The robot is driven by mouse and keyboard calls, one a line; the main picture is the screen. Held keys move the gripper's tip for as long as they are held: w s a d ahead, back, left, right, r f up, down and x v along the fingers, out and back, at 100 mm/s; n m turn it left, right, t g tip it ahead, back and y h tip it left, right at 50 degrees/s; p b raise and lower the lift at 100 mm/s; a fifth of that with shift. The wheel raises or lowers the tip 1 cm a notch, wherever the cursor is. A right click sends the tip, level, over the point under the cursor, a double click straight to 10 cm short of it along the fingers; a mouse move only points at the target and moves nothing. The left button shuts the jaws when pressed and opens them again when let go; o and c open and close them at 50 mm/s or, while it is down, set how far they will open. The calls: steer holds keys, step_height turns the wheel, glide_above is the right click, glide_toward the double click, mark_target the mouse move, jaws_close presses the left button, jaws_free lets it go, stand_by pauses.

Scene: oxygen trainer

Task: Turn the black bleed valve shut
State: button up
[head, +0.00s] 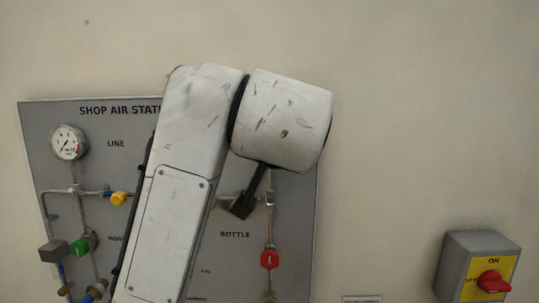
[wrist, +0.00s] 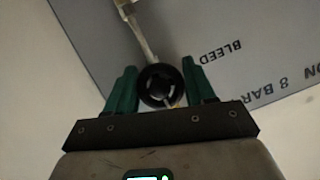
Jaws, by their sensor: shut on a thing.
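The black bleed valve (wrist: 159,84) is a round black knob at the end of a metal pipe in the wrist view, beside the printed word BLEED. My gripper (wrist: 160,88) has its two green fingers on either side of the knob, shut on it. In the head view my white arm stands in front of the grey panel (head: 60,180). It hides the middle of the panel, and neither the bleed valve nor my fingertips can be seen there.
The panel also carries a gauge (head: 68,142), a yellow valve (head: 118,198), a green valve (head: 79,246) and a red valve (head: 269,259). A yellow and grey switch box with a red knob (head: 493,282) is at the lower right.

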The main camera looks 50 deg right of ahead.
steer(key=shift+f, duration=0.15)
steer(key=o, duration=0.9)
steer(key=shift+o, duration=0.2)
steer(key=b+v, duration=0.1)
steer(key=v, duration=0.9)
steer(key=shift+s+a, duration=0.25)
